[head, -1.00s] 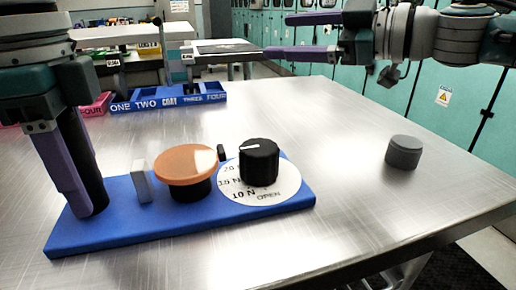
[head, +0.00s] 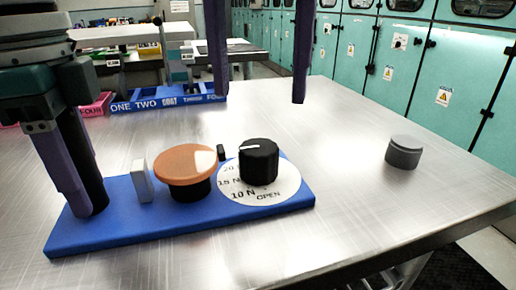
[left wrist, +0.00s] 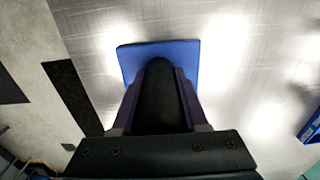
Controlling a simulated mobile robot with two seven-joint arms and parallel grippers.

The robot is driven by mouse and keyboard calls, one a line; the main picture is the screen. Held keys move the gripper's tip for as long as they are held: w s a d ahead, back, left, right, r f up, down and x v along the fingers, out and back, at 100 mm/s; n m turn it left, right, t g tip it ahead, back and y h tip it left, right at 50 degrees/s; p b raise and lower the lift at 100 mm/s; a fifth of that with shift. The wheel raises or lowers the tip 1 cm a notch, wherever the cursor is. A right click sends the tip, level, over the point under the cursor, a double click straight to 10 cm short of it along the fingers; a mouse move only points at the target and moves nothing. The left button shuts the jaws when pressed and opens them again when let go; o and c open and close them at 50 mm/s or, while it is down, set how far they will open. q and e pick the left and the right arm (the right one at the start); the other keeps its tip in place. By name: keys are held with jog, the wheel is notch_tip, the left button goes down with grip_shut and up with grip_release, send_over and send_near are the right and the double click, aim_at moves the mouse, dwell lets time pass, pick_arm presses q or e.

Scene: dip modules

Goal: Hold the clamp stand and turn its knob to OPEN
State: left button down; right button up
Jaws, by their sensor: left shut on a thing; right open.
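The clamp stand has a flat blue base (head: 120,232) on the metal table. It carries a black knob (head: 259,165) over a white dial (head: 285,187) marked 20, 15 N, 10 N and OPEN. The knob's white line points left, toward the 20 side, away from OPEN. My left gripper (head: 84,208) is shut on the stand's upright black post (head: 98,188) at the base's left end. The left wrist view shows the post (left wrist: 160,95) between the fingers. My right gripper (head: 259,96) is open and empty, fingers pointing down, above the table behind the knob.
An orange disc on a black stem (head: 184,165) and a small white block (head: 142,181) stand on the base, left of the knob. A grey cylinder (head: 404,152) sits at right. A blue labelled tray (head: 165,103) is at the back. The table between is clear.

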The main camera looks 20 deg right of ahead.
aim_at(258, 148)
notch_tip(258, 148, down, 9)
jog(key=shift+f, duration=0.15)
jog(key=c, duration=1.4)
jog(key=shift+o, duration=0.2)
